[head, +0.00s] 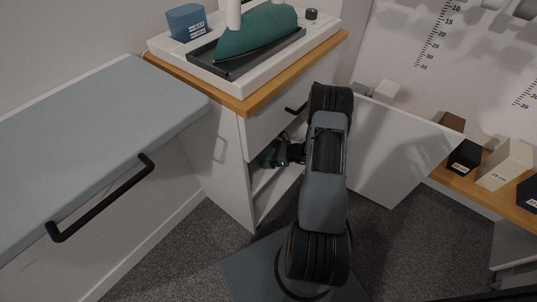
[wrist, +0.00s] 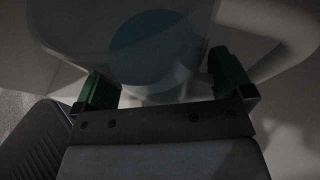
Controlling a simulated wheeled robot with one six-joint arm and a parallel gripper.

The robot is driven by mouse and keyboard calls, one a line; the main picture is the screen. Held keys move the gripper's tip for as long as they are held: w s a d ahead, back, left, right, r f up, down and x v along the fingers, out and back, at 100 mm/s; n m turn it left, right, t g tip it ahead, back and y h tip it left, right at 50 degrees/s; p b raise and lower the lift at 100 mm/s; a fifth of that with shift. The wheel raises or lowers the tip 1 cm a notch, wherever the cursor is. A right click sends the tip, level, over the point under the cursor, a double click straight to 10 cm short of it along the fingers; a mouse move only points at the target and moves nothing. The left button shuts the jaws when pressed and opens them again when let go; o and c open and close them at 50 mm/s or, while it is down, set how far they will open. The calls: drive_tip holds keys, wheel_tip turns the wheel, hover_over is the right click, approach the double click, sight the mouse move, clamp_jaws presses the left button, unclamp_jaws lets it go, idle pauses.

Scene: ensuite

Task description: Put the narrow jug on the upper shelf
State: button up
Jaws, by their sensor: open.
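My gripper (head: 272,154) reaches into the open front of the white cabinet (head: 228,170), below its drawer. In the wrist view my gripper (wrist: 165,86) is open, with one green finger on each side of a pale jug (wrist: 75,30). The jug has a round blue area (wrist: 155,45) and a thick pale handle (wrist: 285,22) curving off to the right. The jug's lower part lies between or just beyond the fingers; I cannot tell whether they touch it. The jug cannot be made out in the head view. A pale shelf board (head: 268,180) shows inside the cabinet; the upper shelf is not clear.
The open cabinet door (head: 395,150) stands right of my arm. A grey-topped unit (head: 90,125) with a black handle is at left. Several blocks stand on a wooden ledge at right.

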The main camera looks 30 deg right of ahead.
drive_tip(key=shift+r, duration=0.2)
drive_tip(key=shift+s+d+r+p, duration=0.2)
drive_tip(key=shift+d+p, duration=0.1)
drive_tip(key=p+v, duration=0.2)
drive_tip(key=v, duration=0.9)
drive_tip(key=shift+s+f, duration=0.1)
